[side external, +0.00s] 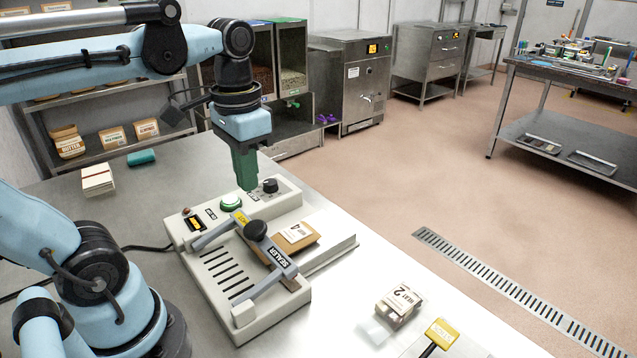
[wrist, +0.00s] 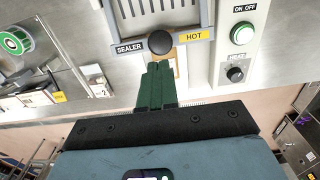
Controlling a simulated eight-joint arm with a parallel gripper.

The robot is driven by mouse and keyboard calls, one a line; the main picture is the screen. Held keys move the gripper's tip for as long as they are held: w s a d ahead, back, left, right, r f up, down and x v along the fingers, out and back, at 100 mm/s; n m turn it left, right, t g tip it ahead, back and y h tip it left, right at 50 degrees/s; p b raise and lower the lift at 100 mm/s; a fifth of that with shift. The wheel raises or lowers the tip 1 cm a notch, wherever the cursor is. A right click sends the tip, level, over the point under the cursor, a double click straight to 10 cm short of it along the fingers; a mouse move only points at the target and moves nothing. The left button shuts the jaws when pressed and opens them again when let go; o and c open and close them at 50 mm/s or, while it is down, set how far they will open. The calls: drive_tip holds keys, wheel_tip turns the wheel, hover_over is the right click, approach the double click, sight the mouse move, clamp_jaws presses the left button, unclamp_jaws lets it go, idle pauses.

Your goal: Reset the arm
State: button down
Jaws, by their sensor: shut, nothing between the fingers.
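My gripper (side external: 246,183) has green fingers closed together with nothing between them. In the side view it hangs pointing down over the back part of the sealer, near its green button and black knob. In the wrist view the closed fingers (wrist: 158,68) point toward the sealer's round black handle knob (wrist: 160,42). The sealer (side external: 215,262) is a pale bench machine with a grey bar labelled SEALER and HOT. A brown pouch with a white label (side external: 299,234) lies at the bar's right side. Whether the fingertips touch the machine is hard to tell; they appear above it.
A stack of pale cards (side external: 98,180) and a teal block (side external: 141,158) sit at the back left. A small labelled stack (side external: 399,305) and a yellow-headed tool (side external: 440,333) lie at the front right. Shelves and steel cabinets stand behind; the table's back middle is clear.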

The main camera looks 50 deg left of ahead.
drive_tip(key=shift+r, duration=0.1)
drive_tip(key=w+d+f+t, duration=0.3)
drive_tip(key=w+f+t, duration=0.2)
drive_tip(key=f+t, duration=0.1)
drive_tip(key=shift+f+t, duration=0.15)
drive_tip(key=shift+t, duration=0.45)
